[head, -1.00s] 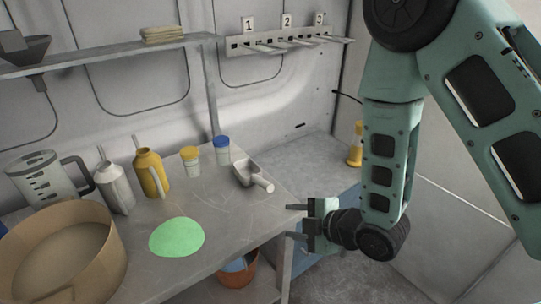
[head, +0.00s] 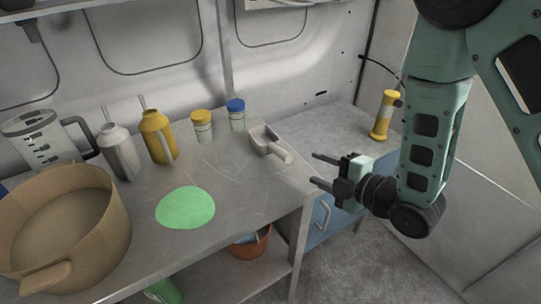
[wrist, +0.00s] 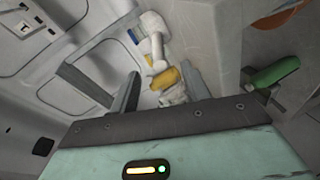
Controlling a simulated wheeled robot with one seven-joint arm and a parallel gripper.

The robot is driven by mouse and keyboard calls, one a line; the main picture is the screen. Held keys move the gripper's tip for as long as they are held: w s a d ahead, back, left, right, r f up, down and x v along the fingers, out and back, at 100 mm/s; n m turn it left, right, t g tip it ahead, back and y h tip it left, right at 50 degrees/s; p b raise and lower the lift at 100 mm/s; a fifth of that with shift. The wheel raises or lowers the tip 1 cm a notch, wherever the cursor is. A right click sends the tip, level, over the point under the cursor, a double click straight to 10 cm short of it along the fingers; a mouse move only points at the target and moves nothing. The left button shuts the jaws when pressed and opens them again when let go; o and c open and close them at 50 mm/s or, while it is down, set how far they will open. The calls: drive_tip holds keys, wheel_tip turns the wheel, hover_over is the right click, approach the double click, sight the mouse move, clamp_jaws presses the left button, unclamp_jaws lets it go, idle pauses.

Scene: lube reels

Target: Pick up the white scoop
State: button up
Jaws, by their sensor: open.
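The white scoop (head: 263,139) lies on the grey worktop near its right end, its handle (head: 283,155) pointing to the lower right. My gripper (head: 313,168) is just right of the handle in the head view, with its two fingers parallel, apart and pointing left. It is open and empty, and a gap shows between the fingertips and the handle.
A blue-capped jar (head: 236,115) and a yellow-capped jar (head: 202,126) stand left of the scoop. A yellow can (head: 158,138), a grey can (head: 118,151), a jug (head: 43,138) and a large tan tub (head: 65,225) are further left. A flat green disc (head: 186,208) lies in front.

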sight(268, 147)
drive_tip(key=shift+b+x, duration=1.45)
drive_tip(key=shift+b, duration=2.05)
drive_tip(key=p+x, duration=0.1)
drive_tip(key=x, duration=0.2)
drive_tip(key=shift+w+a, duration=0.15)
drive_tip(key=shift+a, duration=0.05)
drive_tip(key=shift+r+p+x, duration=0.2)
drive_tip(key=shift+p+x, duration=0.95)
drive_tip(key=shift+x, duration=2.15)
drive_tip(key=shift+a, duration=0.1)
clamp_jaws()
